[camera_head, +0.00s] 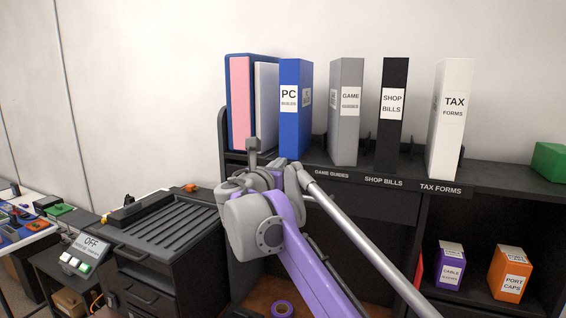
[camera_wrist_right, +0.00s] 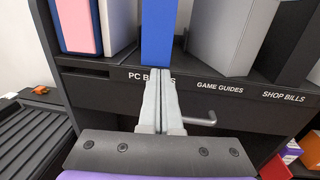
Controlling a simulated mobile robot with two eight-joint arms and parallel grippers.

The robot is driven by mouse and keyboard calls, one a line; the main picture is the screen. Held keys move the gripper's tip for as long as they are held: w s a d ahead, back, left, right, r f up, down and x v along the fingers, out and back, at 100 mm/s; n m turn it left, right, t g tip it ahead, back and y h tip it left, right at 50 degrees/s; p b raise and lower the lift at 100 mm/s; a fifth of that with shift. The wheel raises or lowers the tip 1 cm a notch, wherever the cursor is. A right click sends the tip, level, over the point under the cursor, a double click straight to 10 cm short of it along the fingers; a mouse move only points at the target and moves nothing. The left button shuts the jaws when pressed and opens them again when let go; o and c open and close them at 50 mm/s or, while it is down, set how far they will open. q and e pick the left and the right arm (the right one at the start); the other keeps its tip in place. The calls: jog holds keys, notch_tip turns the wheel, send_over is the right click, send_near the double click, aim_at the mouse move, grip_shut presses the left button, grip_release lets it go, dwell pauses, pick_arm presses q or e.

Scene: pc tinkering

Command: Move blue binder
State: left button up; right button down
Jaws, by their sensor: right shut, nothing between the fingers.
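The blue binder (camera_head: 295,112), labelled PC, stands upright on the black shelf, between a folder stack on its left and a grey binder on its right. Its lower spine shows in the right wrist view (camera_wrist_right: 157,35). My right gripper (camera_wrist_right: 159,78) is shut and empty, its fingertips pointing at the bottom of the blue spine. I cannot tell whether they touch it. In the head view my purple and grey right arm rises in front of the shelf and hides most of the fingers. My left gripper is not in view.
The grey GAME GUIDES binder (camera_head: 346,120), black SHOP BILLS binder (camera_head: 393,135) and white TAX FORMS binder (camera_head: 450,130) stand to the right, with gaps between. Pink and white folders (camera_head: 242,105) stand left. A black ridged-top cabinet (camera_head: 165,232) is at lower left.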

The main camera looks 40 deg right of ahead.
jog(key=v, duration=0.7)
jog(key=shift+f+b, duration=0.25)
jog(key=shift+b, duration=0.1)
jog(key=shift+w+d, duration=0.1)
jog(key=shift+f, duration=0.1)
